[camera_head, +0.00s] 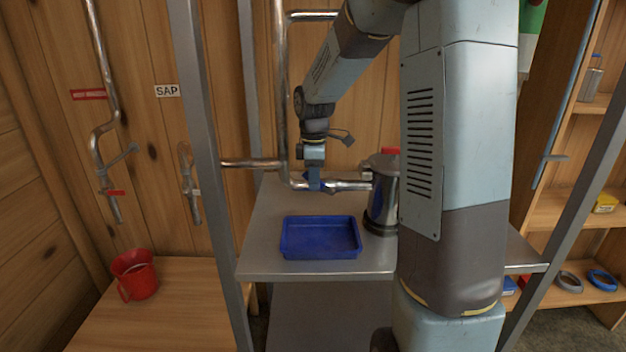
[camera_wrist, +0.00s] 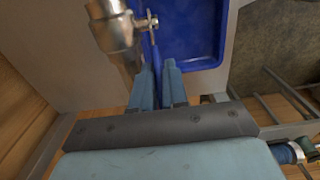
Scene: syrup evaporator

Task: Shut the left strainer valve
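The left strainer valve sits on the metal pipe left of the steel strainer canister (camera_head: 383,195). In the wrist view, its metal body (camera_wrist: 112,32) is at the upper left, and its thin blue lever (camera_wrist: 154,50) runs down from the stem between my fingertips. My gripper (camera_head: 314,186) points down at this pipe in the head view. It also shows in the wrist view (camera_wrist: 159,72), its two blue-grey fingers close together on either side of the lever. Whether both fingers press on it I cannot tell. My gripper hides much of the valve in the head view.
A blue tray (camera_head: 320,254) stands on the metal table below and in front of the pipe. A red mug (camera_head: 134,274) is on the wooden bench at left. Wall pipes with labels are at left, metal frame posts flank the table, and shelves stand at right.

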